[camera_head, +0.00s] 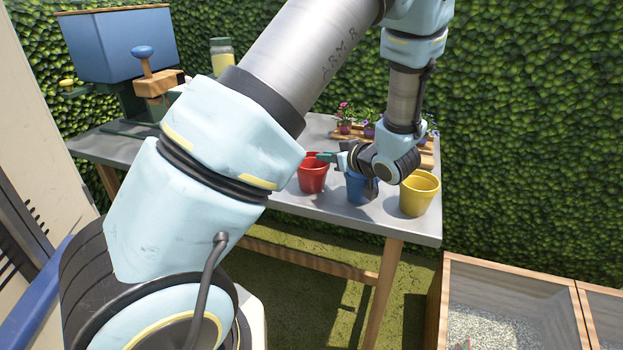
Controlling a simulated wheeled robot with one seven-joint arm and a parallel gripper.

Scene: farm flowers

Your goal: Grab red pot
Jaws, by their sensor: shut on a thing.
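The red pot (312,178) stands upright on the grey table (421,228), left of a blue pot (357,188) and a yellow pot (418,196). My gripper (329,157) reaches in from the right, with a teal fingertip at the right side of the red pot's rim. It is shut on the red pot, at the rim. The exact finger contact is small and partly hidden. My wrist partly covers the blue pot. The red pot appears to rest on the tabletop.
Small potted flowers (345,117) stand in a wooden holder behind the pots. A jar (222,53) and a blue-hoppered machine (115,46) are at the back left. A wooden-framed bed (512,268) is at lower right. A hedge closes the back.

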